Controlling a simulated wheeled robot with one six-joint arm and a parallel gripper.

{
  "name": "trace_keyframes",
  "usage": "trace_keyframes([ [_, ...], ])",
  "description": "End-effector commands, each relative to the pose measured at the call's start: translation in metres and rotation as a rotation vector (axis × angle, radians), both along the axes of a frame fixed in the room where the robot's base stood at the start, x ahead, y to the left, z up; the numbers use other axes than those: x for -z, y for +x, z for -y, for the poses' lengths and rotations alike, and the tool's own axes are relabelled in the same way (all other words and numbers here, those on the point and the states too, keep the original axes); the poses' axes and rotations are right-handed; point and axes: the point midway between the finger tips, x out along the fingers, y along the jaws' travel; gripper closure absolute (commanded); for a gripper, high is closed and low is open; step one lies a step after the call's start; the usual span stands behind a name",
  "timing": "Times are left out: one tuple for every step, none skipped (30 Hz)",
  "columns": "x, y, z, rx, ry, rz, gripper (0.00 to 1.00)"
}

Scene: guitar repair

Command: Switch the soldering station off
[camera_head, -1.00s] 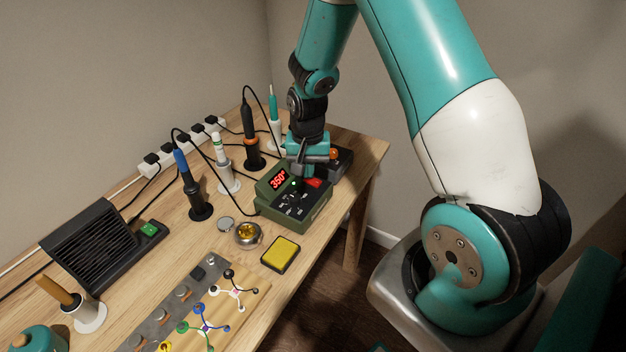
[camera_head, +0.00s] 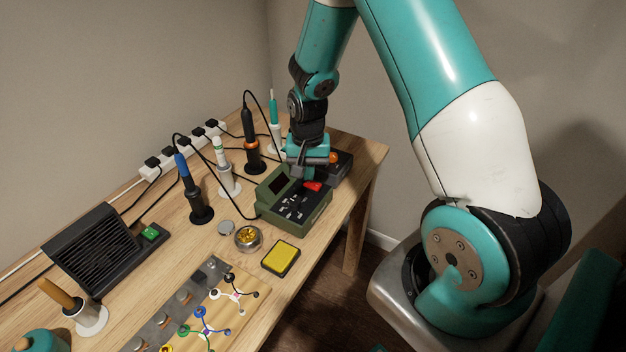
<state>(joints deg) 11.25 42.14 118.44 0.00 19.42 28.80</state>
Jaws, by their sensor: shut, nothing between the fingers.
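The soldering station (camera_head: 293,221) is a green box near the right end of the bench. Its display (camera_head: 279,186) is dark, and no green light shows on its panel. A red rocker switch (camera_head: 313,186) sits at the back right of its top. My gripper (camera_head: 308,175) is shut and empty, pointing down with its fingertips at or just above the red switch. I cannot tell whether they touch it. The gripper partly hides the rear of the station.
A dark box with an orange knob (camera_head: 333,158) stands just behind the gripper. Soldering irons in holders (camera_head: 200,208) stand to the left with looping cables. A brass wool tin (camera_head: 248,237), a yellow sponge (camera_head: 281,258) and a black fan unit (camera_head: 105,248) are on the bench.

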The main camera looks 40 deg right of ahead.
Motion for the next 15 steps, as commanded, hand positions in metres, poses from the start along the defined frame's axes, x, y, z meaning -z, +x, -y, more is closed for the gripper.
trace_keyframes([
  [-0.009, 0.0, 0.0, 0.0, 0.0, 0.0, 1.0],
  [-0.012, 0.0, 0.0, 0.0, 0.0, 0.0, 1.0],
  [-0.015, 0.0, 0.0, 0.0, 0.0, 0.0, 1.0],
  [-0.017, 0.0, 0.0, 0.0, 0.0, 0.0, 1.0],
  [-0.02, 0.0, 0.0, 0.0, 0.0, 0.0, 1.0],
  [-0.023, 0.0, 0.0, 0.0, 0.0, 0.0, 1.0],
  [-0.026, 0.0, 0.0, 0.0, 0.0, 0.0, 1.0],
  [-0.028, 0.0, 0.0, 0.0, 0.0, 0.0, 1.0],
  [-0.032, 0.0, 0.0, 0.0, 0.001, -0.001, 1.0],
  [-0.034, 0.0, 0.0, 0.0, 0.001, -0.001, 1.0],
  [-0.037, 0.0, 0.0, 0.0, 0.001, -0.001, 1.0],
  [-0.04, 0.0, 0.0, 0.0, 0.001, -0.001, 1.0],
  [-0.043, 0.0, 0.0, 0.0, 0.001, -0.001, 1.0],
  [-0.045, 0.0, 0.0, 0.0, 0.001, -0.001, 1.0],
  [-0.048, 0.0, 0.0, 0.0, 0.001, -0.001, 1.0],
])
